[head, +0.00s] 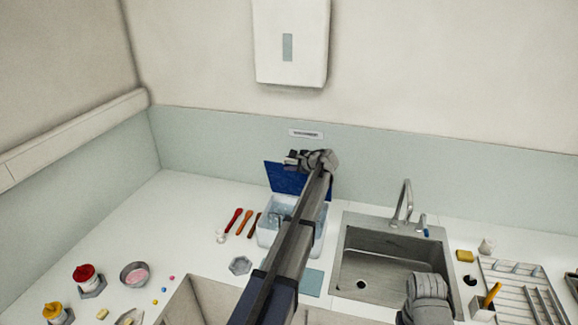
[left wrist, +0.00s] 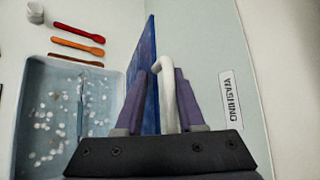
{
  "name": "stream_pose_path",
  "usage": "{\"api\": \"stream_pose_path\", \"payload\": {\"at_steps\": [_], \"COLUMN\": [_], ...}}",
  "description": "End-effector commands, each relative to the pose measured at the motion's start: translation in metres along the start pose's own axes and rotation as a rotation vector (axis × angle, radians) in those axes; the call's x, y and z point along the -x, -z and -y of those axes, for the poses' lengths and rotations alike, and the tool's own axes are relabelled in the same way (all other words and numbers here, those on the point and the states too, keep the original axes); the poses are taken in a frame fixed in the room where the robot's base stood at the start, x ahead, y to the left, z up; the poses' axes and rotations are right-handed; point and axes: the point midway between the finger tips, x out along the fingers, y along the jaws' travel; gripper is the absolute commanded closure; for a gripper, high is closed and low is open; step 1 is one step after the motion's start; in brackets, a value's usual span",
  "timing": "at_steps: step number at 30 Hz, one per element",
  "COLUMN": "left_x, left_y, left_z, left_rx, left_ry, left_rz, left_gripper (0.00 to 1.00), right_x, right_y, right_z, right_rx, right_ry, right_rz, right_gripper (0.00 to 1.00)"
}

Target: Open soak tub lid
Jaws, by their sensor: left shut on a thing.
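The soak tub (head: 264,235) is a pale box on the counter, holding bluish liquid with white bubbles. It also shows in the left wrist view (left wrist: 28,78). Its dark blue lid (head: 284,178) stands raised, about upright, at the tub's back edge; the left wrist view shows it edge-on (left wrist: 150,45). My left gripper (head: 292,158) is at the lid's top, its fingers (left wrist: 165,78) shut on the lid's white curved handle (left wrist: 168,85). My left forearm hides part of the tub and lid. A grey part of my right arm shows at the lower right; its jaws cannot be made out.
Red, orange and brown spatulas (head: 233,220) lie left of the tub. A sink (head: 365,265) with a tall tap (head: 403,200) is on the right, then a drying rack (head: 520,285). Jars and a pink-filled bowl (head: 135,273) stand at left. The back wall is close behind the lid.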

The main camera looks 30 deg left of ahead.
Motion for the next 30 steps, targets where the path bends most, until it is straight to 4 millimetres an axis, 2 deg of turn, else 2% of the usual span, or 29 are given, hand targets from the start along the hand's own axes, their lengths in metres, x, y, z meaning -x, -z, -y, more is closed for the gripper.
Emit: {"api": "stream_pose_path", "payload": {"at_steps": [11,12,14,23,30], "left_x": [-0.002,-0.002,-0.001,0.001,0.024], "left_y": [0.003,0.003,0.003,0.002,0.0], "left_z": [0.003,0.003,0.003,0.002,0.003], "left_rx": [0.004,0.004,0.005,0.003,0.002], "left_ry": [0.006,0.006,0.006,0.003,0.003], "left_rz": [-0.006,-0.007,-0.006,-0.004,-0.005], "left_gripper": [1.0,0.61,0.55,0.55,0.55], "right_x": [0.0,0.0,0.0,0.001,0.014], "right_y": [0.0,0.0,0.0,0.0,-0.001], "right_z": [0.0,0.0,0.0,0.0,-0.001], "right_rx": [0.0,0.0,0.0,0.0,0.001], "right_ry": [0.0,0.0,0.0,0.0,0.0], "right_rz": [0.0,0.0,0.0,0.0,0.0], "right_gripper": [0.5,0.5,0.5,0.5,0.5]}}
